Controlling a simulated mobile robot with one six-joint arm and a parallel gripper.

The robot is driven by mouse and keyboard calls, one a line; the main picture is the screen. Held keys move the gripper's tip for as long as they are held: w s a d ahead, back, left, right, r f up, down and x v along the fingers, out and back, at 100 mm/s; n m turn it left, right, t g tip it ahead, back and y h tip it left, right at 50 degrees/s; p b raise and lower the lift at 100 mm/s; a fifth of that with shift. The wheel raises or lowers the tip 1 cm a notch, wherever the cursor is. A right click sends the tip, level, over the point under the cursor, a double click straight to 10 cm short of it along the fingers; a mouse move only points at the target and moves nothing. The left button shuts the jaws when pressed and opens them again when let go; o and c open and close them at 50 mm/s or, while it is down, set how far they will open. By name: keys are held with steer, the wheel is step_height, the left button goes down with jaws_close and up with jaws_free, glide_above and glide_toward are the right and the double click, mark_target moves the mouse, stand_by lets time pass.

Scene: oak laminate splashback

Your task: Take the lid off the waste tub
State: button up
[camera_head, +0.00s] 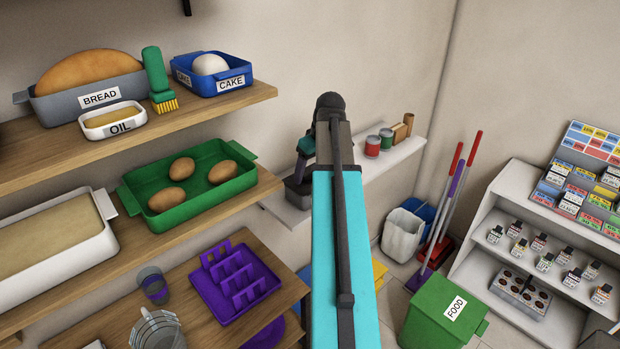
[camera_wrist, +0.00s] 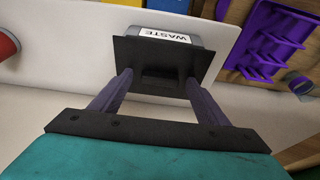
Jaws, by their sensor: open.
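The waste tub (camera_wrist: 205,36) is grey with a white WASTE label and stands on a white shelf. Its dark lid (camera_wrist: 130,52) is on it, with a raised dark grip (camera_wrist: 158,76) facing my gripper. In the head view a dark grey tub (camera_head: 297,192), probably the same one, shows in part on the wall shelf; my arm hides the rest. My gripper (camera_wrist: 157,82) is open, its two purple-grey fingers at either side of the lid's near part. I cannot tell whether they touch it. Nothing is held.
Wooden shelves on the left hold a green tray (camera_head: 215,152) and a purple rack (camera_head: 235,280). A green FOOD bin (camera_head: 428,312) and brooms (camera_head: 455,195) stand on the right.

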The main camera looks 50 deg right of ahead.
mark_target(311, 173)
steer(key=shift+c, duration=0.2)
steer(key=c, duration=1.1)
steer(key=shift+r, duration=0.15)
steer(key=shift+r+b, duration=1.05)
steer(key=shift+r, duration=0.6)
steer(key=shift+s+d+r+b, duration=0.2)
steer(key=shift+s+b, duration=0.6)
steer(key=shift+s, duration=1.85)
steer(key=shift+s+a+r+b, duration=0.25)
steer(key=shift+s+b, duration=0.6)
steer(key=shift+s, duration=1.85)
steer(key=shift+s+d+r+b, duration=0.25)
steer(key=shift+s+b, duration=0.55)
steer(key=shift+s, duration=1.85)
steer(key=shift+a, duration=0.1)
